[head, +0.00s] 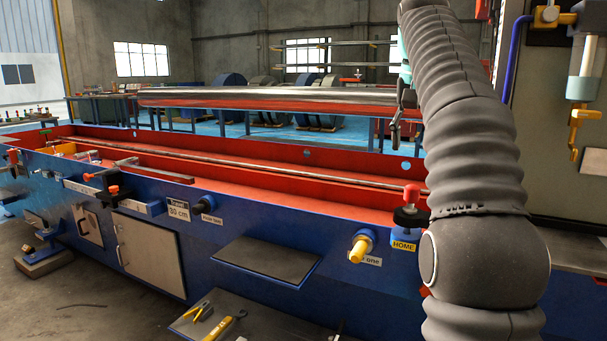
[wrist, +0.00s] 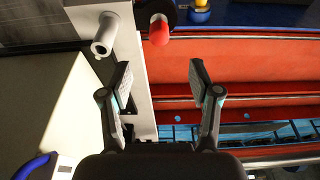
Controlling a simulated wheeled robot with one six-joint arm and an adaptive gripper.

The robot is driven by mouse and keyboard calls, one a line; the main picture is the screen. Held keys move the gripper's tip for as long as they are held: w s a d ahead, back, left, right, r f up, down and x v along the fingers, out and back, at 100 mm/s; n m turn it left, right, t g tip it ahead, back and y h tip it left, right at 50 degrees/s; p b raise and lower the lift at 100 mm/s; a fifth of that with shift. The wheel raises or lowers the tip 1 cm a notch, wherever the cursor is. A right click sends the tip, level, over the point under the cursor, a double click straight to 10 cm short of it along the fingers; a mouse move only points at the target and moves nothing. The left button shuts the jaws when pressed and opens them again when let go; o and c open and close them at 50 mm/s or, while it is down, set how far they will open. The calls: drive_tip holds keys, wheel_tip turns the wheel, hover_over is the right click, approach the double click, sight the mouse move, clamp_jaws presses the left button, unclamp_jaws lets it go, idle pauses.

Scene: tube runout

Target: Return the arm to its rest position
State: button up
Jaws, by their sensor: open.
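My arm rises at the right of the head view in a grey ribbed sleeve. My gripper (head: 397,125) shows only in part beside it, above the red trough (head: 300,192) of the blue bench. In the wrist view my gripper (wrist: 160,75) has its two dark fingers spread wide with nothing between them. The red trough (wrist: 240,55) lies beyond the right finger. A red-topped knob (wrist: 159,30) and a pale metal cylinder (wrist: 104,35) are past the fingertips.
A long metal tube (head: 270,96) lies on a rack behind the bench. A HOME label (head: 403,246) sits below a red-topped knob (head: 411,195) close to my arm. A grey cabinet (head: 550,120) stands at the right. Tools lie on a low shelf (head: 255,322).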

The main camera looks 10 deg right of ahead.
drive_tip(key=s+a+f+n+t+p, duration=0.2)
drive_tip(key=s+a+f+n+p, duration=0.15)
drive_tip(key=s+a+f, duration=0.4)
drive_tip(key=s+a+f+n, duration=0.1)
drive_tip(key=s+a+f, duration=0.2)
drive_tip(key=s+f, duration=0.6)
drive_tip(key=s+a+f+n+t+y+p, duration=0.1)
drive_tip(key=s+a+f, duration=0.3)
drive_tip(key=s+f, duration=0.5)
drive_tip(key=shift+f+n+y, duration=0.3)
drive_tip(key=shift+f+n, duration=0.25)
drive_tip(key=shift+n, duration=0.1)
drive_tip(key=shift+a, duration=0.1)
